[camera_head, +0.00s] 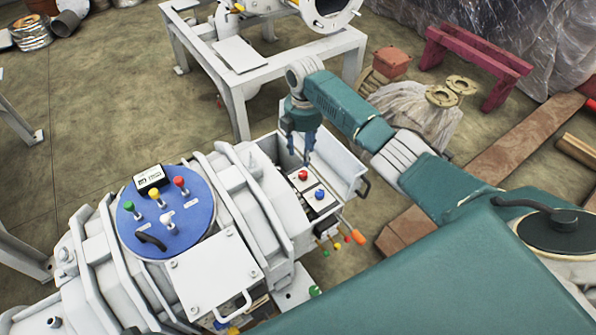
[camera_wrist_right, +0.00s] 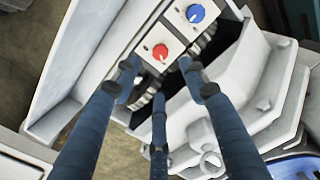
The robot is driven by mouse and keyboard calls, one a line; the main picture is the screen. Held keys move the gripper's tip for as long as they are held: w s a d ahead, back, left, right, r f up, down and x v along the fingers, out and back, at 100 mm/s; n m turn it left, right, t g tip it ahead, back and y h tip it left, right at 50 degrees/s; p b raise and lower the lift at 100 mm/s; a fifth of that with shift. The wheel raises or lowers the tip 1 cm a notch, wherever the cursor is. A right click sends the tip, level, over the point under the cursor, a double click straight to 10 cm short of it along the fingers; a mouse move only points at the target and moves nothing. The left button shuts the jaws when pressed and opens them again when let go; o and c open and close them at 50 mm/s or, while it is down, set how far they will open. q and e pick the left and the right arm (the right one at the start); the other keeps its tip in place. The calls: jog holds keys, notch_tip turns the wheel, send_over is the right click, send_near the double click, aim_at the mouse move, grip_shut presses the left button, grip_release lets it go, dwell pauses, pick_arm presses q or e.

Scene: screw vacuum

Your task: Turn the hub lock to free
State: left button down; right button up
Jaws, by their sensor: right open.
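A white box on the side of the machine has its lid (camera_head: 338,165) open. Inside it, a red knob (camera_head: 303,174) and a blue knob (camera_head: 319,194) sit on pale plates. I cannot tell which control is the hub lock. My right gripper (camera_head: 306,152) hangs pointing down over the box, close to the red knob. In the right wrist view its three blue fingers (camera_wrist_right: 159,78) are spread and empty, with the red knob (camera_wrist_right: 160,52) just beyond the fingertips and the blue knob (camera_wrist_right: 196,13) farther up. Dark toothed parts show beside the plates. My left gripper is out of view.
A blue round panel (camera_head: 178,225) with green, red, yellow and white levers is on the machine's left. Small coloured handles (camera_head: 340,240) stick out below the box. A white frame table (camera_head: 265,60) stands behind. Open floor (camera_head: 100,115) lies to the left.

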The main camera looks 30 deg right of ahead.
jog(key=b, duration=0.1)
send_over(303, 174)
notch_tip(303, 174, down, 5)
jog(key=shift+r, duration=0.2)
notch_tip(303, 174, down, 4)
jog(key=shift+f+b, duration=0.1)
jog(key=shift+b, duration=0.85)
jog(key=shift+w+f, duration=0.1)
jog(key=shift+f, duration=0.5)
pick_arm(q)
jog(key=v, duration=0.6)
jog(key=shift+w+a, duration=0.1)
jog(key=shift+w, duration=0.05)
pick_arm(e)
jog(key=shift+c, duration=0.5)
grip_shut()
